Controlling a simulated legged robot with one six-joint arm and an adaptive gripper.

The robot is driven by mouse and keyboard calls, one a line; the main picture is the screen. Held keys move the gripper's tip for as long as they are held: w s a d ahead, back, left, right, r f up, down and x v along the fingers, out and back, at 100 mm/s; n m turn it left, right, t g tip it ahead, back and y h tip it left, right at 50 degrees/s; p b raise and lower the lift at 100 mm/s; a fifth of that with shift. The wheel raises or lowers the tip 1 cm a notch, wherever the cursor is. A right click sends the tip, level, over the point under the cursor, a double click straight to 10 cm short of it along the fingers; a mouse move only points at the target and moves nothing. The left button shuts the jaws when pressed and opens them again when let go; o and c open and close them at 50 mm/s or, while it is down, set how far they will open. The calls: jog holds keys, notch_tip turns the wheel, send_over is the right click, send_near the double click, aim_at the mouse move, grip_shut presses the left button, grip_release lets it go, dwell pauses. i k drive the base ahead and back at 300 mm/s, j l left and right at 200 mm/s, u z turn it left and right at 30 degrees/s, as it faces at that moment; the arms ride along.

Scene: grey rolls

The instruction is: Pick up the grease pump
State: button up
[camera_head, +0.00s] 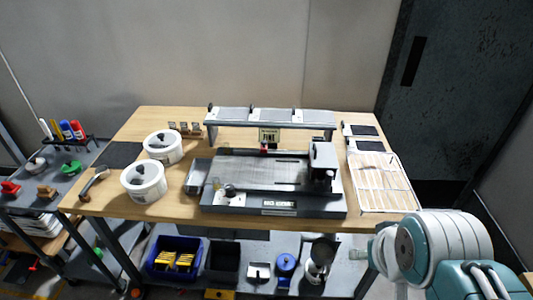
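I cannot tell for sure which thing is the grease pump. A small blue round-topped item (286,264) stands on the grey lower shelf under the workbench. A metallic item with a round, shiny body (318,262) stands just right of it. Either may be the pump, but both are small and partly shaded. My white and teal arm shows at the lower right, in front of the bench's right end. My gripper cannot be made out.
The wooden workbench (185,209) holds a grey machine (270,185), two white tubs (143,181) and a slatted panel (380,180). The lower shelf also holds a blue bin (174,256) and a dark bin (222,262). A tool cart (62,172) stands left.

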aim_at(69, 134)
jog(key=u, duration=1.7)
jog(key=z, duration=0.55)
jog(key=i+j+z, duration=0.2)
jog(key=j, duration=0.15)
jog(key=i+j+z, duration=0.25)
jog(key=j+z, duration=0.2)
jog(key=j, duration=0.3)
jog(key=i+j+z, duration=0.1)
jog(key=j+z, duration=0.15)
jog(key=j, duration=0.2)
jog(key=i+j+z, duration=0.1)
jog(key=j, duration=0.6)
jog(key=i+j, duration=0.1)
jog(key=j, duration=0.6)
jog(key=i+j+z, duration=0.15)
jog(key=j, duration=1.4)
jog(key=i+j, duration=0.15)
jog(key=j, duration=0.7)
